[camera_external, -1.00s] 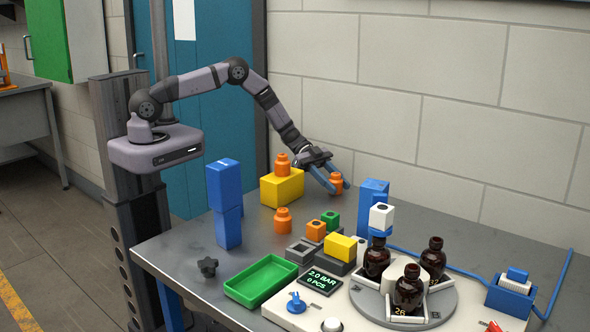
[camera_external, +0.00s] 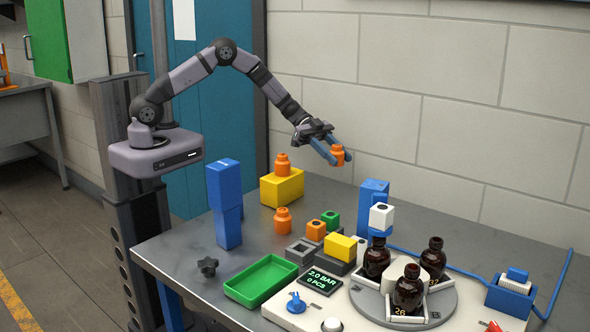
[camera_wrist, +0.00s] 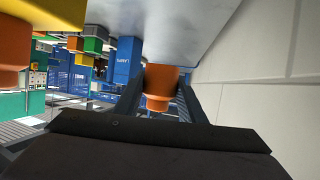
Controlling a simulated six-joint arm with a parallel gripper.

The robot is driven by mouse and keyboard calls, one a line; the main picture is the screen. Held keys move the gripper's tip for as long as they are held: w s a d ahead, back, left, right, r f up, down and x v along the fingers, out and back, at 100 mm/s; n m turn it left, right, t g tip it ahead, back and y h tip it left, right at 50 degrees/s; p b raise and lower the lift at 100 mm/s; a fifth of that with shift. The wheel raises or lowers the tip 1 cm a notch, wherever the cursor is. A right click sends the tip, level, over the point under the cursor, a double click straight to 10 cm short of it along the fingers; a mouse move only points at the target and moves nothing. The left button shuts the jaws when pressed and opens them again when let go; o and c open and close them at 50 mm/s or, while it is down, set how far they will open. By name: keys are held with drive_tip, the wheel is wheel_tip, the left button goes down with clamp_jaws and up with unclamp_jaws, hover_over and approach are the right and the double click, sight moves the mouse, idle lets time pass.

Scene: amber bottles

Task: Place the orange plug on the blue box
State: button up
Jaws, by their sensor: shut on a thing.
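My gripper (camera_external: 335,152) is shut on an orange plug (camera_external: 338,156) and holds it above the back of the table. In the wrist view the held orange plug (camera_wrist: 161,88) sits between my two dark fingers. A tall blue box (camera_external: 224,203) stands on the table's left side. Another blue box (camera_external: 372,200) stands right of and below my gripper, partly behind a white cube. A second orange plug (camera_external: 282,163) sits on a yellow box (camera_external: 282,188). A third orange plug (camera_external: 283,220) stands on the table in front of the yellow box.
Small orange (camera_external: 316,230) and green (camera_external: 330,220) blocks and a yellow block (camera_external: 341,247) on a dark base stand mid-table. A green tray (camera_external: 262,282) lies in front. Brown bottles (camera_external: 408,290) stand on a round plate at right. The wall (camera_external: 480,160) is close behind the table.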

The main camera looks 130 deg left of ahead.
drive_tip(key=w+d+r+m+g+h+p, duration=0.1)
drive_tip(key=w+d+r+m+h, duration=0.1)
drive_tip(key=w+d+r, duration=0.45)
drive_tip(key=w+d+r+m+g+h+p, duration=0.15)
drive_tip(key=w+d, duration=0.25)
drive_tip(key=d, duration=0.5)
drive_tip(key=w+d+r+m+h, duration=0.25)
drive_tip(key=w+d, duration=0.25)
drive_tip(key=d, duration=0.3)
wheel_tip(320, 180, up, 5)
drive_tip(key=n+t+y, duration=0.3)
drive_tip(key=n+y, duration=0.4)
hover_over(375, 184)
drive_tip(key=shift+a+f+b, duration=0.1)
drive_tip(key=shift+f+b, duration=0.3)
drive_tip(key=shift+f, duration=4.75)
drive_tip(key=shift+f+g, duration=0.15)
drive_tip(key=shift+g, duration=0.1)
drive_tip(key=o, duration=1.1)
drive_tip(key=shift+c, duration=0.2)
